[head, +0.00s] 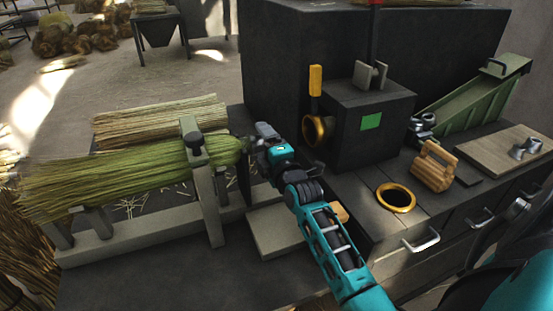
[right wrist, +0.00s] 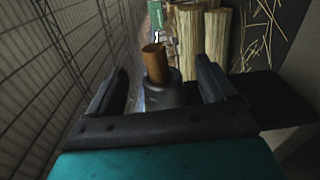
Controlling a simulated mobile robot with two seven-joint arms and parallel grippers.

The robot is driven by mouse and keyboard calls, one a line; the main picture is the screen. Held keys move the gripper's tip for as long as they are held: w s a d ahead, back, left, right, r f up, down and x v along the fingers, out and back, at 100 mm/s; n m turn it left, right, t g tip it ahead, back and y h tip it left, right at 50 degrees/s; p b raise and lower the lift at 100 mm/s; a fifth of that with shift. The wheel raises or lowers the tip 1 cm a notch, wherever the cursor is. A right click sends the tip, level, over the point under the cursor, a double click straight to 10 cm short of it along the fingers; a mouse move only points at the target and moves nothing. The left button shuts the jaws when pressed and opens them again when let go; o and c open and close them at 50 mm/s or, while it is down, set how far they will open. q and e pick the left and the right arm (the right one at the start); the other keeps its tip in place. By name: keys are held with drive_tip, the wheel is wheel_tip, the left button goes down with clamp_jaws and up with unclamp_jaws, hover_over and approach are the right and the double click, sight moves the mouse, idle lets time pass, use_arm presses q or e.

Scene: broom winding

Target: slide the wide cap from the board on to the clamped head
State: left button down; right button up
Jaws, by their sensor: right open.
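The clamped head (head: 110,180), a bundle of green bristles, lies across its stand at the left of the head view, held by an upright clamp (head: 195,150). My right gripper (head: 264,131) is at the narrow right end of the head. In the right wrist view its two dark fingers are apart, with a dark grey collar-like piece (right wrist: 163,95) and a brown stub (right wrist: 156,63) between them. I cannot tell whether that piece is the wide cap or whether a finger touches it. Small metal pieces (head: 532,146) sit on the wooden board (head: 488,150) at far right.
A dark block (head: 368,130) with a brass ring (head: 318,130) and yellow handle (head: 315,80) stands right of the gripper. A gold-rimmed hole (head: 396,197), a wooden block (head: 433,168) and a green chute (head: 470,98) are further right. Straw (head: 160,120) lies behind the head.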

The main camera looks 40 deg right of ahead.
drive_tip(key=s+a, duration=0.2)
drive_tip(key=s, duration=0.9)
drive_tip(key=shift+s+p, duration=0.15)
drive_tip(key=shift+p, duration=0.3)
drive_tip(key=shift+a, duration=0.2)
drive_tip(key=s+a+f+m+g+y, duration=0.3)
drive_tip(key=s+a+f+m+g, duration=0.5)
drive_tip(key=s, duration=0.1)
drive_tip(key=s+a+f+m+g, duration=0.1)
drive_tip(key=s+a+m+g, duration=0.15)
drive_tip(key=s, duration=0.45)
drive_tip(key=s+a+f+m+g, duration=0.1)
drive_tip(key=s+a+m+g, duration=0.1)
drive_tip(key=s+m+g, duration=0.3)
drive_tip(key=w+f+t, duration=0.2)
drive_tip(key=w+a+f+n+t+y+p, duration=0.1)
drive_tip(key=w+f+t, duration=0.1)
drive_tip(key=t, duration=0.1)
drive_tip(key=w+a+f+n+t+y+p, duration=0.1)
drive_tip(key=w+f+t, duration=0.1)
drive_tip(key=t, duration=0.1)
drive_tip(key=shift+w+a+f+t, duration=0.15)
drive_tip(key=shift+w+f+t, duration=0.1)
drive_tip(key=shift+w+f, duration=0.15)
